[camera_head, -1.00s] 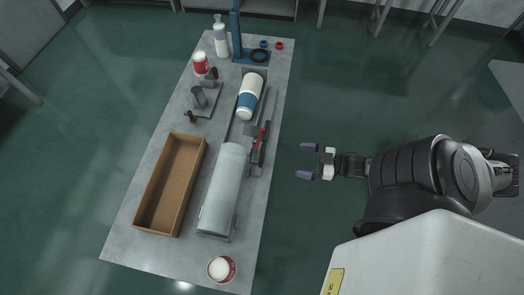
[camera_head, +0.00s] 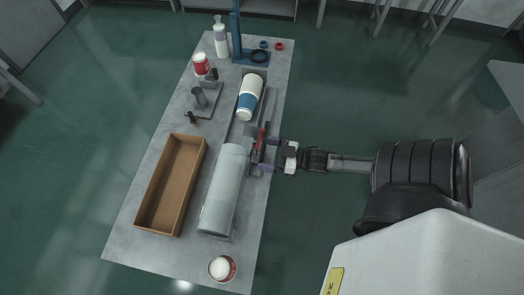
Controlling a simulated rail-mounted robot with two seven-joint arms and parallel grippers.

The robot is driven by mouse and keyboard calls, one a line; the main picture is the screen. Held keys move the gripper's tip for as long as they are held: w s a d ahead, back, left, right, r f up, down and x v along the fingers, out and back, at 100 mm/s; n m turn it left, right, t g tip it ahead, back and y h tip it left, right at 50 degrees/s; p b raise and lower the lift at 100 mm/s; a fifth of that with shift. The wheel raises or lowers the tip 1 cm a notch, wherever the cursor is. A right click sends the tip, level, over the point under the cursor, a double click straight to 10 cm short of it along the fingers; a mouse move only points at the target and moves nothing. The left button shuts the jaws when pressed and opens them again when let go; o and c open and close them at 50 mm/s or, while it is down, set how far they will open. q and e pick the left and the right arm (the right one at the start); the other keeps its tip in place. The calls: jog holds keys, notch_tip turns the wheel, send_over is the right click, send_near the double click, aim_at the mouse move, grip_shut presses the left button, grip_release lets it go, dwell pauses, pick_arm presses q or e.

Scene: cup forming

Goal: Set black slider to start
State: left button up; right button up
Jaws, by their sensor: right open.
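The black slider (camera_head: 259,152), with a red part by it, sits at the right side of the cup-forming machine (camera_head: 222,192) on the table. My right gripper (camera_head: 269,154) is open at the table's right edge, pointing left. Its two purple fingertips are apart, one toward the far end and one toward the near end of the slider. I cannot tell whether they touch it. My left gripper is not in view.
A white and blue cup (camera_head: 249,98) lies on the machine's far part. An empty brown tray (camera_head: 171,185) is on the left. A bottle (camera_head: 221,40) and a blue stand (camera_head: 237,35) are at the far end. A red and white cup (camera_head: 221,268) stands at the near end.

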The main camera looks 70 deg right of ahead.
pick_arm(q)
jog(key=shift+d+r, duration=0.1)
pick_arm(e)
jog(key=shift+x, duration=0.95)
